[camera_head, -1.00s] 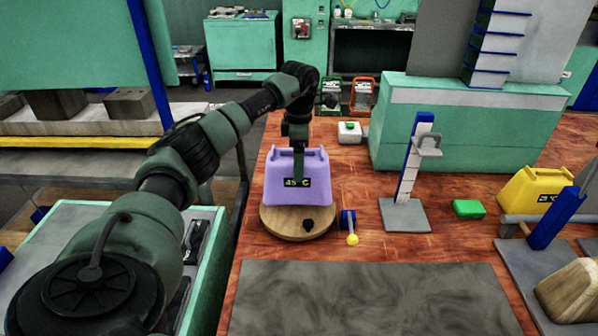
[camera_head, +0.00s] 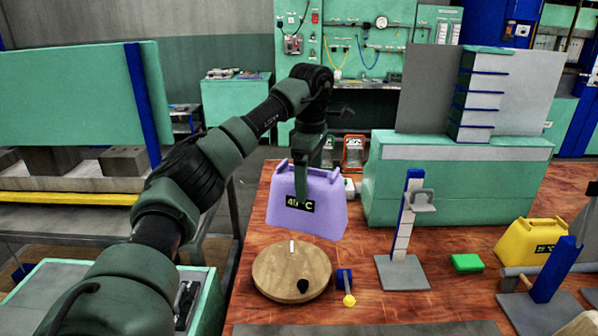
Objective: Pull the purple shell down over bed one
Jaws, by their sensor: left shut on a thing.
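The purple shell (camera_head: 322,212), with a black temperature label on its front, hangs tilted in the air above and behind the round wooden bed (camera_head: 275,262). My left gripper (camera_head: 302,188) is shut on the shell at its top middle, between its two raised ridges. The bed carries a small white upright peg and a black knob at its front right. A gap shows between the shell's lower edge and the bed's top. I cannot read a bed number. My right gripper is not in view.
A blue block with a yellow ball (camera_head: 349,300) sits right of the bed. A post stand (camera_head: 402,272), a green block (camera_head: 467,262) and a yellow shell (camera_head: 530,241) stand further right. A large green cabinet (camera_head: 440,195) is behind. A grey mat (camera_head: 370,329) lies in front.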

